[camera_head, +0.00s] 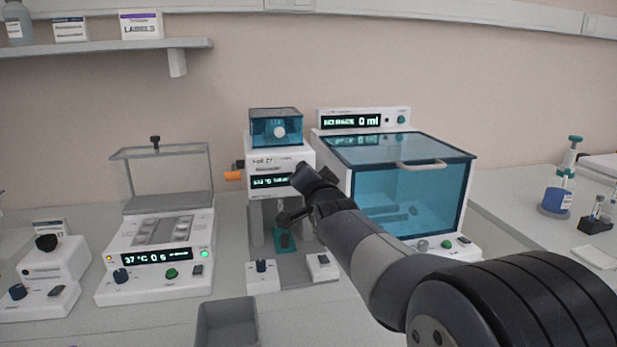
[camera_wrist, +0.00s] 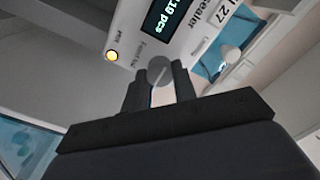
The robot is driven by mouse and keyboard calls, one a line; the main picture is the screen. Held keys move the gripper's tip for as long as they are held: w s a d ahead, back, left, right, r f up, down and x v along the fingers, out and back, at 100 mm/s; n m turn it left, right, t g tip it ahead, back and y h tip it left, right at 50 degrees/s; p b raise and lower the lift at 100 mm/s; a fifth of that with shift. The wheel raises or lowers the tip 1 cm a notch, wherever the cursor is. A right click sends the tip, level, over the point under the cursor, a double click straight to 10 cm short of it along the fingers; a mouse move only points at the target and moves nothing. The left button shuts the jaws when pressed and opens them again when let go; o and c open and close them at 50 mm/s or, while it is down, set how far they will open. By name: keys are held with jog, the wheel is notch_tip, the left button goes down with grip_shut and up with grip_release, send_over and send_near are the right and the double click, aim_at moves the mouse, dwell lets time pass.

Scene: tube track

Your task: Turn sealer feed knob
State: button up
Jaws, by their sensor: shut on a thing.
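The sealer (camera_head: 281,160) is a white unit with a teal clear box on top and a lit display, standing left of the teal-windowed cabinet. In the wrist view its tilted front panel (camera_wrist: 187,48) shows a display (camera_wrist: 168,20) ending in "19 pcs". The feed knob (camera_wrist: 160,70), a round grey disc with a pale pointer line, sits below the panel's lettering. My gripper (camera_wrist: 159,78) is shut on the knob, one dark finger on each side. In the head view my gripper (camera_head: 289,213) is at the sealer's front and the knob is hidden.
A teal-windowed cabinet (camera_head: 410,195) stands close on the right, behind my arm. A heating unit (camera_head: 160,250) with a raised frame stands on the left. Small knob and switch boxes (camera_head: 263,275) and a grey bin (camera_head: 227,325) lie in front of the sealer.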

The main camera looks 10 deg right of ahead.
dwell(0.3)
jog(key=o, duration=1)
jog(key=s+b, duration=0.1)
jog(key=s, duration=0.9)
jog(key=shift+s, duration=0.4)
jog(key=shift+w+p, duration=0.5)
jog(key=shift+w, duration=4.95)
jog(key=shift+s, duration=0.15)
